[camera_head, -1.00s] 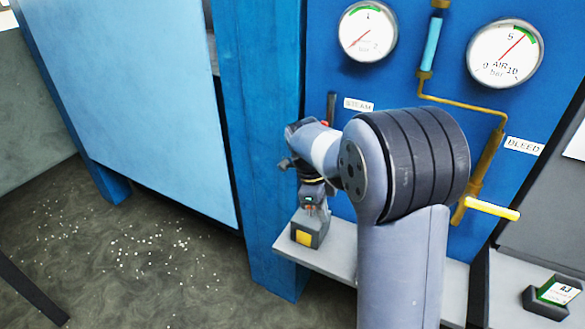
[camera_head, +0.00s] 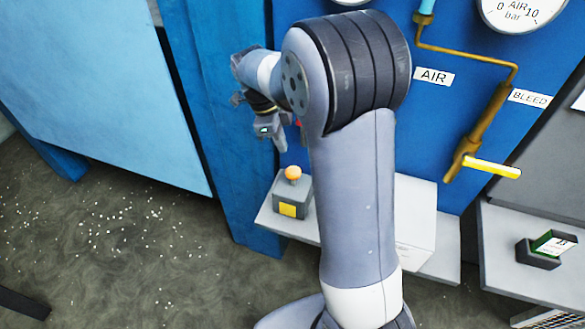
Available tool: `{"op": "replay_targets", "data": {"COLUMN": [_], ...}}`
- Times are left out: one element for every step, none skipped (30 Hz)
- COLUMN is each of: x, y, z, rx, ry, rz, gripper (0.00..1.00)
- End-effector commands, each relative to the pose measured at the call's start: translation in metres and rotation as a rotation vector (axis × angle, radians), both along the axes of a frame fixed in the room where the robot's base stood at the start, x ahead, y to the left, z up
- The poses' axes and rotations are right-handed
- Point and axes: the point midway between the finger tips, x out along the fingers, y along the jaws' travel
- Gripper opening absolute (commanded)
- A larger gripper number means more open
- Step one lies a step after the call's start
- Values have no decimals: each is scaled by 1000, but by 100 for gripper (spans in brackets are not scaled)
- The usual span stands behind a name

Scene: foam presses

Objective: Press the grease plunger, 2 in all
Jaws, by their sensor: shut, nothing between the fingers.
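The grease plunger appears to be the orange round knob (camera_head: 293,173) on top of a small grey box (camera_head: 293,196) with a yellow patch on its front. The box stands on the left end of a grey shelf. My gripper (camera_head: 279,147) is above the knob and slightly to its left, apart from it. Its fingers are shut and empty. The knob stands clear of the box top. My arm hides part of the shelf and the blue panel behind.
A brass pipe with a yellow-handled valve (camera_head: 492,167) is on the blue panel at right, by the BLEED label (camera_head: 530,97). A dark holder with a green-and-white card (camera_head: 546,248) sits on the right shelf. A blue post (camera_head: 222,130) stands left of the box.

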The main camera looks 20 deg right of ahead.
Motion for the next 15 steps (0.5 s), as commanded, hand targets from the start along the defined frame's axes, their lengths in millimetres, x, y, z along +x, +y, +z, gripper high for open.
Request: {"op": "replay_targets", "data": {"x": [0,0,0,0,0,-1,-1,-1,-1,-2,-2,-3,-3,-3,-4], "y": [0,0,0,0,-1,-1,-2,-2,-3,-3,-4,-5,-6,-7,-8], "z": [0,-1,-2,-3,-4,-6,-8,-11,-14,-17,-21,-25,-29,-33,-38], "rx": [0,0,0,0,0,0,0,0,0,0,0,-1,-1,-1,-1], "ry": [0,0,0,0,0,0,0,0,0,0,0,1,1,1,1], "rz": [0,0,0,0,0,0,0,0,-1,-1,-1,-1,-1,-1,-1], "gripper": [0,0,0,0,0,0,0,0,0,0,0,0,0,0,0]}}
